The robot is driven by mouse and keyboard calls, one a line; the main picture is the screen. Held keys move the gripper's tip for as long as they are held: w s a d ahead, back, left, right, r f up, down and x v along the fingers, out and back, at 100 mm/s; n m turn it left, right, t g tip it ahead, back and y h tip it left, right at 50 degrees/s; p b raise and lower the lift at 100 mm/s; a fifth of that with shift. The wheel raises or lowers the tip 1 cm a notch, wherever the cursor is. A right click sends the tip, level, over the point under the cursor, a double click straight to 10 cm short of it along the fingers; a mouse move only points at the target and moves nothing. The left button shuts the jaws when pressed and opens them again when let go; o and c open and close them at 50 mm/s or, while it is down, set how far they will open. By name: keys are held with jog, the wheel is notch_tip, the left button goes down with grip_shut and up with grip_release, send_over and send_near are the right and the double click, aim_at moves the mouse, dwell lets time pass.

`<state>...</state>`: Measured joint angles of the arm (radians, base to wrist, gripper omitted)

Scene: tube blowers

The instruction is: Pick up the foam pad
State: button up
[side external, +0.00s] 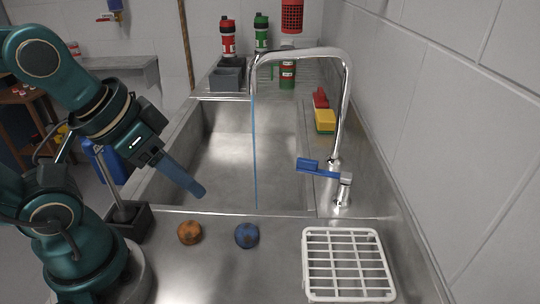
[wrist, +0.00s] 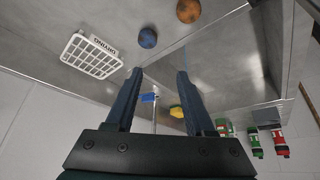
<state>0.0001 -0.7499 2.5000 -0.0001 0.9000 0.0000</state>
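A yellow block with a green edge (side external: 325,120), which looks like the foam pad, lies on the sink's right ledge behind the faucet, just in front of a red object. It also shows in the wrist view as a small yellow shape (wrist: 177,111), partly hidden by a finger. My gripper (side external: 198,190) hangs over the near left part of the sink basin, well to the left of and nearer than the block. In the wrist view the blue fingers of my gripper (wrist: 158,76) are wide apart with nothing between them.
A tall faucet (side external: 345,100) with a blue handle (side external: 318,169) and thin blue stream stands between my gripper and the block. Orange (side external: 189,232) and blue (side external: 246,235) balls and a white rack (side external: 347,265) are on the near counter. Bottles (side external: 228,38) stand behind the basin.

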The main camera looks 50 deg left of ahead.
jog(key=o, duration=0.4)
jog(key=n+g, duration=0.5)
jog(key=n, duration=0.1)
send_over(247, 229)
notch_tip(247, 229, down, 9)
jog(key=shift+w+f, duration=0.15)
jog(key=shift+f, duration=0.05)
jog(key=shift+f+g, duration=0.3)
jog(key=shift+f, duration=2.45)
